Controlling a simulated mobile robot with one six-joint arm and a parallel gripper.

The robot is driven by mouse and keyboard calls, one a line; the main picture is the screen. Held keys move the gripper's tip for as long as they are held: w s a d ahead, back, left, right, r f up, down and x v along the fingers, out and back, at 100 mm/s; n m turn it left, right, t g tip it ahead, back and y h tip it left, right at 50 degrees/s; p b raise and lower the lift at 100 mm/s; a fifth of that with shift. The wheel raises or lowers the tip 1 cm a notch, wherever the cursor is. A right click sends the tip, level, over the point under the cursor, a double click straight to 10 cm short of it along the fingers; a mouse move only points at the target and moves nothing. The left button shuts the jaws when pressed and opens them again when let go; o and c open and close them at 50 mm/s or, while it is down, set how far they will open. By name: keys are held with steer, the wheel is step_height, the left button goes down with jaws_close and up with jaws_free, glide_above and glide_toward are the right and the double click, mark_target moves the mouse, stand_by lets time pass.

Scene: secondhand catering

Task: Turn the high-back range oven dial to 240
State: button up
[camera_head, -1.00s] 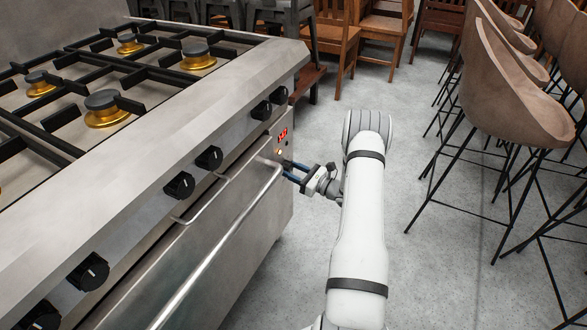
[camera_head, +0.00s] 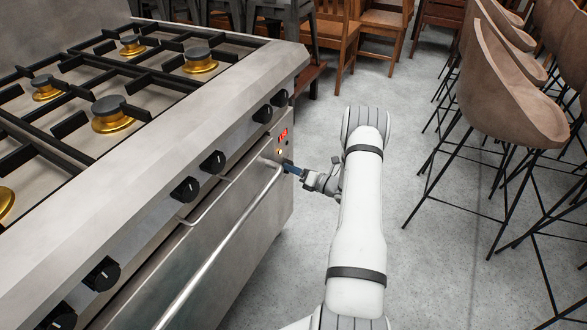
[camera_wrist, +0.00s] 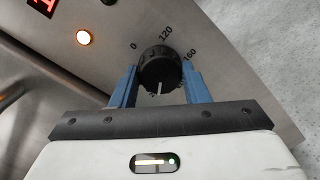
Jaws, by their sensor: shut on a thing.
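The oven dial (camera_wrist: 160,68) is a round black knob on the range's steel front panel, seen in the wrist view. Its white pointer line points down toward my gripper's body. Scale marks 0, 120 and 160 show around its upper side; the marks below are hidden by my gripper. My gripper (camera_wrist: 160,88) has its blue fingers on either side of the dial, shut on it. In the head view my gripper (camera_head: 290,168) reaches the front panel just below the red display (camera_head: 283,134); the dial is hidden there by the fingers.
The high-back range (camera_head: 235,85) has several other black knobs (camera_head: 185,190) along its upper front. A long oven door handle (camera_head: 225,240) runs close to my gripper. An orange lamp (camera_wrist: 83,38) is lit beside the dial. Bar stools (camera_head: 510,100) stand at right, with clear floor between.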

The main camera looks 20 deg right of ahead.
steer(key=shift+m, duration=0.3)
stand_by(0.4)
steer(key=o, duration=1)
steer(key=shift+c, duration=0.2)
steer(key=p+v, duration=0.1)
steer(key=v, duration=0.7)
steer(key=shift+a+f, duration=0.1)
